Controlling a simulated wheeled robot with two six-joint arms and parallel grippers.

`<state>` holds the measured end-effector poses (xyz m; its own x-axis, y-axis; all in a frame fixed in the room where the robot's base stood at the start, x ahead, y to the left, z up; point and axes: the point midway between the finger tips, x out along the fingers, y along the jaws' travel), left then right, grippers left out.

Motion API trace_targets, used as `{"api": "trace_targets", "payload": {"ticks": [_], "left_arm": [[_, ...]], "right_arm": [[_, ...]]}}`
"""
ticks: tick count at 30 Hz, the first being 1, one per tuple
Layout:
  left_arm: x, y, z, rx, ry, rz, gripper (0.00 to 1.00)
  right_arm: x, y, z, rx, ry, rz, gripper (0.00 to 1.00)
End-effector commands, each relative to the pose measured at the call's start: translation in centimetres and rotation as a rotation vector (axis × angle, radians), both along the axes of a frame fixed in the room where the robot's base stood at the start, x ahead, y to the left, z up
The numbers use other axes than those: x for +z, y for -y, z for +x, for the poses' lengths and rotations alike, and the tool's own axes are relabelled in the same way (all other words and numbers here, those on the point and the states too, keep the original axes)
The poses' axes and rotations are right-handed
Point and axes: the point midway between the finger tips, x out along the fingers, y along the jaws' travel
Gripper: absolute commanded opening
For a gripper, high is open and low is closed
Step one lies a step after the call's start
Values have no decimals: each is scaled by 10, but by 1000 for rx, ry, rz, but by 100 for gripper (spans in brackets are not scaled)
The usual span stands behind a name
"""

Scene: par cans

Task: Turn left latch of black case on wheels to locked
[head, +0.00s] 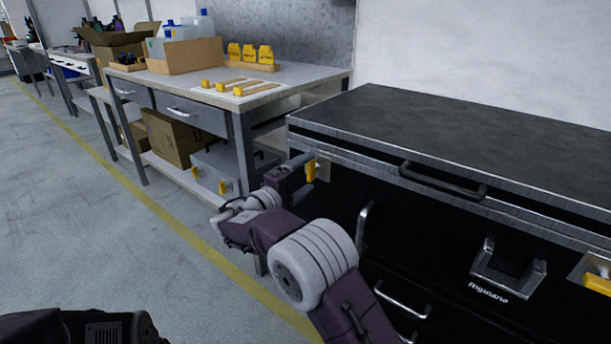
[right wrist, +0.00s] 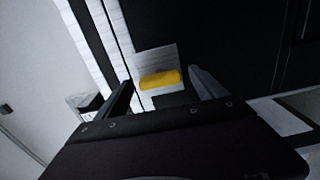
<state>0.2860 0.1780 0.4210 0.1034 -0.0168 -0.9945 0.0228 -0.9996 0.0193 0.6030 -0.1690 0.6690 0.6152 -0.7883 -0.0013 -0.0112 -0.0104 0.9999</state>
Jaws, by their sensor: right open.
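The black case (head: 420,205) stands at the right with its dark lid on top. Its left latch (head: 311,171) is a yellow handle on a pale metal plate near the front left corner. The handle stands roughly upright, across the lid seam's direction. My right gripper (head: 302,177) is at this latch, fingers apart. In the right wrist view the yellow latch (right wrist: 160,79) lies between and just beyond the open fingertips (right wrist: 162,82); I see no clear contact. My left gripper is not in view; only a dark part of my body shows at the lower left.
The right latch (head: 598,284) has a yellow handle lying more sideways. A black lid handle (head: 442,182) and metal handles (head: 403,300) stick out of the case front. A workbench (head: 310,77) with boxes and bottles stands behind. The floor (head: 60,210) at left is clear.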

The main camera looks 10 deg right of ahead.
Motion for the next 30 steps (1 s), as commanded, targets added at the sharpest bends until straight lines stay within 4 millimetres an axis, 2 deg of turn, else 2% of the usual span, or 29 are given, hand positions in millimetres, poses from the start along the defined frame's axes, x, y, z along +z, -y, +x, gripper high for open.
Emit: {"api": "trace_targets", "payload": {"ticks": [4, 9, 15, 19, 30], "left_arm": [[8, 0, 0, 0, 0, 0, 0], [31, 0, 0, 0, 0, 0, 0], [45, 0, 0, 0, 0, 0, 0], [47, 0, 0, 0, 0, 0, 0], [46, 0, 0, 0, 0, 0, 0]], "right_arm": [[3, -8, -5, 3, -2, 0, 80], [7, -38, -28, 6, -4, -2, 80], [3, -66, -50, 3, -2, -1, 80], [1, -72, -56, 1, 0, 0, 80], [0, -72, -56, 1, 0, 0, 80]]}}
